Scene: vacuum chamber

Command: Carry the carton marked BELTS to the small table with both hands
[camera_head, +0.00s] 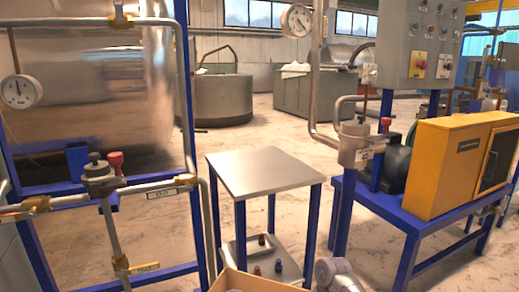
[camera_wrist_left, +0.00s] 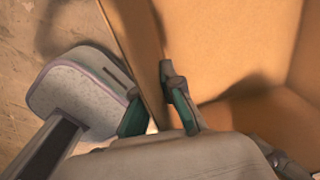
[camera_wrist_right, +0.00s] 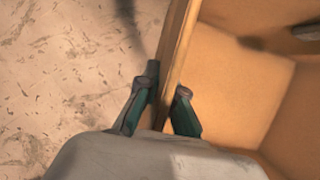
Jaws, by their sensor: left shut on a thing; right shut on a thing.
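The carton (camera_head: 245,282) is an open tan box; only its far edge shows at the bottom of the head view. Its BELTS mark is not in sight. My left gripper (camera_wrist_left: 155,100) is shut on one carton wall (camera_wrist_left: 230,40), with a finger on each side. My right gripper (camera_wrist_right: 166,88) is shut on another stretch of carton wall (camera_wrist_right: 176,50), one finger inside and one outside. The small table (camera_head: 265,172) has a bare grey metal top and blue legs, just beyond the carton.
The small table's lower shelf (camera_head: 283,266) holds small red and dark items. A blue bench (camera_head: 425,222) with a yellow box (camera_head: 460,165) stands right. A pipe frame with valves (camera_head: 100,180) and a steel tank (camera_head: 90,90) stand left. Open floor lies behind.

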